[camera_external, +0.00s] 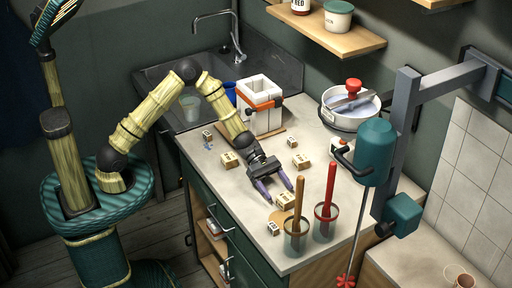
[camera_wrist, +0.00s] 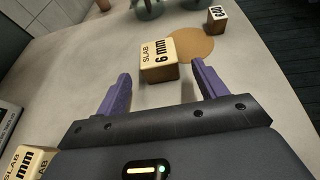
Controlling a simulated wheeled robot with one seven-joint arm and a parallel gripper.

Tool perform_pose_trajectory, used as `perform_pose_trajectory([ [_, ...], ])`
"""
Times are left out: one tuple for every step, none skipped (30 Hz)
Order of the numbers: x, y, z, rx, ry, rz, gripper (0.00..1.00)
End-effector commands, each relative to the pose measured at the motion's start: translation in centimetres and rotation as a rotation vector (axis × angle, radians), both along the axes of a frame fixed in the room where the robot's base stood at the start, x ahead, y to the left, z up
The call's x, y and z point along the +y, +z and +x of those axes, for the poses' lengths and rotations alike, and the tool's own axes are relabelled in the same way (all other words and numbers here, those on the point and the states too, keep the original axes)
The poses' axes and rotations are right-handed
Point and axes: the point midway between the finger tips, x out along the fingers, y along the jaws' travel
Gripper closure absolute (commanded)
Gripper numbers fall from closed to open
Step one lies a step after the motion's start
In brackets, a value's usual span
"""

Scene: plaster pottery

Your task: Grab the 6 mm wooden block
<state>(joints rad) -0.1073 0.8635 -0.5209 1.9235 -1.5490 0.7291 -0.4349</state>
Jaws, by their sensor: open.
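The wooden block marked "SLAB 6 mm" (camera_wrist: 158,68) lies on the worktop, just ahead of and between my fingertips in the wrist view. It also shows in the external view as a small pale block (camera_external: 285,202) just beyond my fingers. My gripper (camera_external: 279,194) reaches low over the worktop with its two purple fingers apart and nothing held. In the wrist view the open fingers (camera_wrist: 161,73) stand to the left and right of the block's near side, with gaps on both sides.
A tan disc (camera_wrist: 192,45) lies behind the block, with a small numbered cube (camera_wrist: 216,19) beside it. Another slab block (camera_wrist: 27,162) is at lower left. Jars with tall handles (camera_external: 326,220) stand nearby. More blocks (camera_external: 301,161) and a white plaster mould (camera_external: 260,104) are on the worktop.

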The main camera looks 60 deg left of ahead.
Motion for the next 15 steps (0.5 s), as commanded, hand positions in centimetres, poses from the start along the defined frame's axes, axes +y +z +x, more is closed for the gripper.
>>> perform_pose_trajectory([
  [0.0,0.0,0.0,0.000,0.001,0.000,0.29],
  [0.0,0.0,0.0,0.000,0.000,0.000,0.29],
  [0.0,0.0,0.0,0.000,0.000,0.000,0.29],
  [0.0,0.0,0.0,0.000,0.000,0.000,0.29],
  [0.0,0.0,0.0,0.000,0.000,0.000,0.29],
  [0.0,0.0,0.0,0.000,0.000,0.000,0.29],
  [0.0,0.0,0.0,0.000,0.000,0.000,0.29],
  [-0.2,0.0,0.0,0.000,-0.001,0.000,0.29],
  [-0.4,-0.1,0.0,0.001,-0.002,0.000,0.29],
  [-0.7,-0.2,0.0,0.002,-0.001,0.000,0.29],
  [-1.1,-0.3,0.0,0.002,-0.002,0.000,0.29],
  [-1.6,-0.4,0.0,0.003,-0.002,0.001,0.29],
  [-2.0,-0.5,0.1,0.003,-0.002,0.001,0.29],
  [-2.5,-0.6,0.1,0.002,-0.003,0.000,0.29],
  [-3.1,-0.7,0.2,0.003,-0.002,0.000,0.29],
])
